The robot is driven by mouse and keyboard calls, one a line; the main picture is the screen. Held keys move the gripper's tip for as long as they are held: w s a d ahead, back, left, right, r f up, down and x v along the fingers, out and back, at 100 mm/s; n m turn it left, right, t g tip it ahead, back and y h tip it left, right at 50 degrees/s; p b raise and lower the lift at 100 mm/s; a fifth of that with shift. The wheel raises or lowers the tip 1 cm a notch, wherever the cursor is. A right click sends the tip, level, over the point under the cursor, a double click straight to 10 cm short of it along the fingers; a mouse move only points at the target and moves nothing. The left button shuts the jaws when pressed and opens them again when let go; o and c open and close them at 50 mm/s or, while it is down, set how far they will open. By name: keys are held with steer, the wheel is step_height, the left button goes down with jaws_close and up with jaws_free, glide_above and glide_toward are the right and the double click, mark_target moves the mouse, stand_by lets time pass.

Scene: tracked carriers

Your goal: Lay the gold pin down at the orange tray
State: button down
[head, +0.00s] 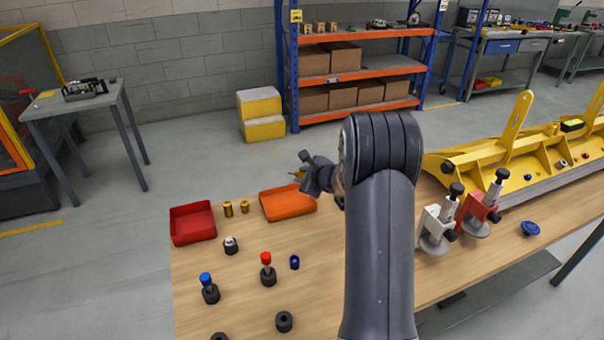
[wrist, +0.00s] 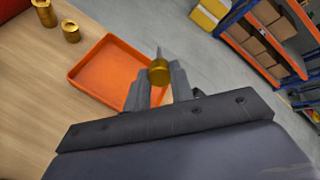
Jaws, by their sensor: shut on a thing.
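The orange tray (head: 285,205) lies on the wooden table near its far edge, to the right of the red tray; it looks empty in the wrist view (wrist: 92,72). My gripper (head: 300,173) is over the tray's far right part in the head view. In the wrist view my gripper (wrist: 158,80) is shut on a gold pin (wrist: 158,71), with the pin's round end showing between the fingers. The pin appears above the tray's right edge there; its height over the tray is hard to tell. My arm hides part of the table.
Two other gold pieces (head: 228,208) (head: 244,206) stand between the orange tray and the red tray (head: 193,223). Several dark holders stand nearer, one with a blue-topped peg (head: 207,285) and one with a red-topped peg (head: 267,268). Clamps (head: 437,228) and a yellow fixture (head: 520,165) stand right.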

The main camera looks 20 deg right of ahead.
steer(key=shift+s+b, duration=0.1)
steer(key=shift+b, duration=0.45)
step_height(320, 180, down, 9)
steer(key=b, duration=0.9)
steer(key=shift+b, duration=0.35)
steer(key=c, duration=1.1)
jaws_free()
steer(key=shift+c, duration=0.2)
steer(key=shift+s+r, duration=0.1)
steer(key=v, duration=1)
steer(key=shift+s+r+b, duration=0.15)
steer(key=shift+s+b, duration=0.15)
steer(key=shift+b, duration=0.05)
